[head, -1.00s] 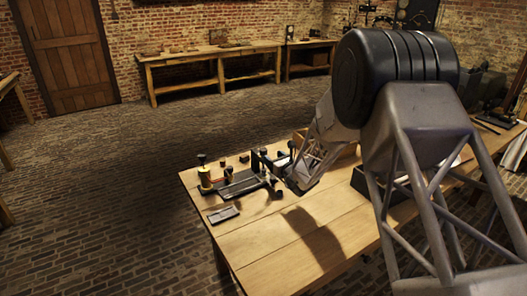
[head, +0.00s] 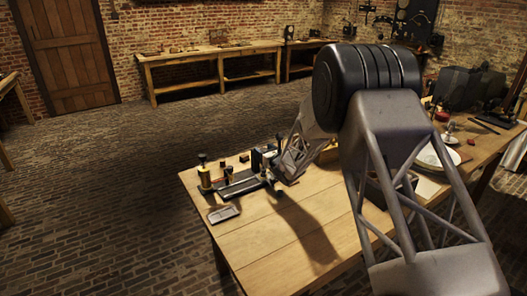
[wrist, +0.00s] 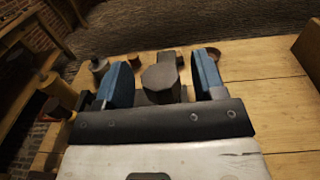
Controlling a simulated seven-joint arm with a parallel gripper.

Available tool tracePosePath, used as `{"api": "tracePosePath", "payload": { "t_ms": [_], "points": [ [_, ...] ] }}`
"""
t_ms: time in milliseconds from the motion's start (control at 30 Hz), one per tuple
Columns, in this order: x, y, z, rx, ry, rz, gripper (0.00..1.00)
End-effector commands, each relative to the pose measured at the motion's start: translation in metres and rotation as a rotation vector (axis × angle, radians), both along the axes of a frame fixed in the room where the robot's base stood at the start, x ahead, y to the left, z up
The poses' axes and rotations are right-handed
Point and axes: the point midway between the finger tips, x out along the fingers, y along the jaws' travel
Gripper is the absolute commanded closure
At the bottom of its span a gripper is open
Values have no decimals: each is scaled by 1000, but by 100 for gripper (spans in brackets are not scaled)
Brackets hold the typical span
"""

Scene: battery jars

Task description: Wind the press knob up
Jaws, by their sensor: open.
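My gripper (wrist: 163,66) is open, with its two blue fingers set wide apart. A dark knob with a rounded top (wrist: 160,78) shows between the fingers in the wrist view, with a gap to each finger. It looks like the press knob. In the head view, my gripper (head: 267,163) is at the right end of the dark press fixture (head: 240,183) on the wooden table. There the knob cannot be told apart from the gripper. A yellow post with a black top (head: 203,172) stands at the fixture's left end.
A small grey tray (head: 224,213) lies in front of the fixture on the table (head: 255,240). A dark box (head: 376,190) and a white bowl (head: 438,156) are to the right, partly behind my arm. The table's front middle is clear. Small round pieces lie beyond the knob.

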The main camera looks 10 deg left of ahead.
Motion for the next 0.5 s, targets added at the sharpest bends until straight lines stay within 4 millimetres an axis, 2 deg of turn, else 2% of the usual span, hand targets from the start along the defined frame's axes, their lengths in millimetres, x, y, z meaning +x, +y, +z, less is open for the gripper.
{"api": "tracePosePath", "payload": {
  "t_ms": [367, 400, 500],
  "points": [
    [3, 3, 0, 1, -1, 0, 37],
    [3, 3, 0, 1, -1, 0, 38],
    [3, 3, 0, 1, -1, 0, 54]
  ]
}}
